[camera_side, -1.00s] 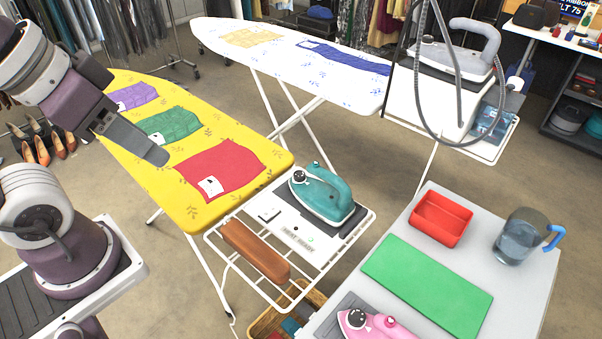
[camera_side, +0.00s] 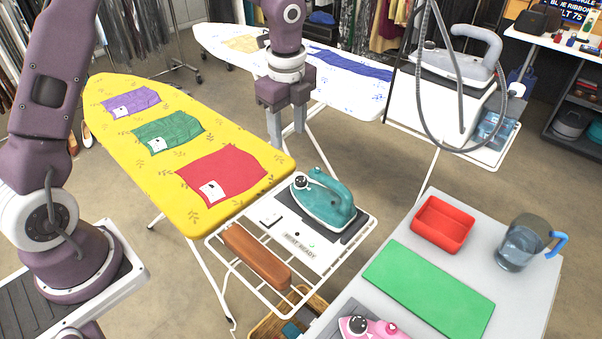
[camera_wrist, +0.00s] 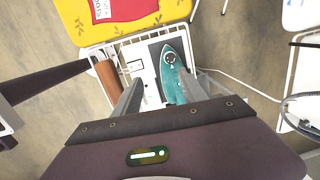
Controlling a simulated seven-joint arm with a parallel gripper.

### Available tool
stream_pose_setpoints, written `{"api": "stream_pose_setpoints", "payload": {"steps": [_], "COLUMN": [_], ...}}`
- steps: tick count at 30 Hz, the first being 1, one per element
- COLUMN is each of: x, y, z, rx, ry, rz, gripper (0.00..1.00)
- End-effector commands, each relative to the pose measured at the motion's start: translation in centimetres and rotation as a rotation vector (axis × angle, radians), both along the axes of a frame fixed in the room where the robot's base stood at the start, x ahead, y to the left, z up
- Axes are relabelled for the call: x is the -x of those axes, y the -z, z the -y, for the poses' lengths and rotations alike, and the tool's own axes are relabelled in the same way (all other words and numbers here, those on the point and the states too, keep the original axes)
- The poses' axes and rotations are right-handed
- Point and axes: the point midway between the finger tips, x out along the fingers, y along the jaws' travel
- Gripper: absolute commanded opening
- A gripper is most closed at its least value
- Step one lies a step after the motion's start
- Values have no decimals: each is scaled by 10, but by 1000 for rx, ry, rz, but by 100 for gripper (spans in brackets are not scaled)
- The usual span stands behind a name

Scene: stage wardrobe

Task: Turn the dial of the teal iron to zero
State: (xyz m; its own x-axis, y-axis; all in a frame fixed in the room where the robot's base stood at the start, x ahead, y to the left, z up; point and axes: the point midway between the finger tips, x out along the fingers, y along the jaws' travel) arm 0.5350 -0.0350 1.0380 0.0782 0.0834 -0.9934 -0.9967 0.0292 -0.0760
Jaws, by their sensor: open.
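The teal iron (camera_side: 325,200) rests on a dark pad on the white wire rack at the end of the yellow ironing board. Its black dial (camera_side: 301,183) faces up near the iron's front left end. The iron (camera_wrist: 173,77) and its dial (camera_wrist: 170,58) also show in the wrist view, ahead of the fingers. My gripper (camera_side: 287,140) points down above and behind the rack, apart from the iron. Its two fingers are spread and empty. In the wrist view, my gripper (camera_wrist: 155,92) partly covers the iron's rear. The dial's markings are too small to read.
A brown padded block (camera_side: 256,256) lies on the wire rack (camera_side: 318,277) left of the iron. The yellow board (camera_side: 240,200) adjoins it. A grey table with a red tray (camera_side: 443,223), green mat (camera_side: 428,287), pink iron (camera_side: 372,329) and jug (camera_side: 522,243) stands right.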

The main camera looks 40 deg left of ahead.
Motion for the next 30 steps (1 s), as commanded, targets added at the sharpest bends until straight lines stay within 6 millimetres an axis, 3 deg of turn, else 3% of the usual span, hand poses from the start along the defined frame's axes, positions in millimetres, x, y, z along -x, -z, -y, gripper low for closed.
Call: {"api": "stream_pose_setpoints", "payload": {"steps": [1,4,16,21,28,30], "x": [-14,-32,-40,-41,-41,-41], "y": [26,63,134,152,154,154], "z": [0,-1,-1,-1,-1,-1], "rx": [22,53,73,72,71,71], "ry": [82,222,300,299,298,298], "rz": [-37,-75,-93,-91,-89,-89], "gripper": [49,49,49,49,49,40]}}
